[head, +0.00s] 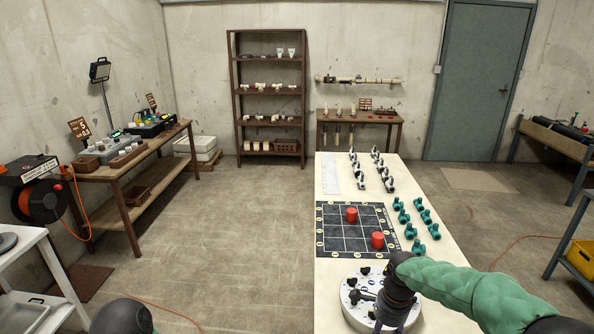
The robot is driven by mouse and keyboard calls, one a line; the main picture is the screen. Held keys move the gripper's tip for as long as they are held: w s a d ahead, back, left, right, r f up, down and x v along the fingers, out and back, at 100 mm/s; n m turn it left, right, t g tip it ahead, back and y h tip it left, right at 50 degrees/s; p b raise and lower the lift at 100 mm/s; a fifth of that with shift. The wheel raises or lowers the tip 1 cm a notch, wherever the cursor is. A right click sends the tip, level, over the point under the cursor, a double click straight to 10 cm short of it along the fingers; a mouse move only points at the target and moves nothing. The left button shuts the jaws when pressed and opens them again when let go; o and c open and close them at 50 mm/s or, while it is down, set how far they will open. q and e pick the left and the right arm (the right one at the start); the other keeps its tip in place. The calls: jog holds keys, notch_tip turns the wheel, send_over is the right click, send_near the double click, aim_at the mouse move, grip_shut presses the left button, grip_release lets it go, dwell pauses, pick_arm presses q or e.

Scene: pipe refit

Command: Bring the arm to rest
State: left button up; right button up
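My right arm comes in from the right in a green sleeve and reaches over the near end of the long white table (440,300). Its dark wrist bends down above a round white plate with dark knobs (352,284). My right gripper (380,318) is at the bottom edge, mostly hidden by the wrist and cut off by the frame, so its opening and any hold do not show. A dark rounded part of my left arm shows at the bottom left; my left gripper is not in view.
A dark gridded mat (337,236) holds two red cylinders (377,240). Teal fittings (418,247) and black-and-white fittings (388,184) stand beyond. A wooden bench (128,165) stands left, a shelf (232,100) at the back. A yellow bin (581,257) is right. Open floor lies left of the table.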

jog(key=s+a+f+n+y, duration=0.1)
jog(key=s+a+f+n, duration=0.25)
jog(key=f, duration=0.45)
jog(key=s+a+f+n+y, duration=0.1)
jog(key=s+a+f+n, duration=0.3)
jog(key=f, duration=0.4)
jog(key=s+a+f+n+y, duration=0.1)
jog(key=s+a+f+n, duration=0.15)
jog(key=s+f, duration=0.4)
jog(key=s+a+f+n, duration=0.2)
jog(key=s+f+n, duration=0.2)
jog(key=s+f, duration=0.2)
jog(key=s, duration=0.2)
jog(key=shift+s+a+f, duration=0.2)
jog(key=shift+s, duration=0.1)
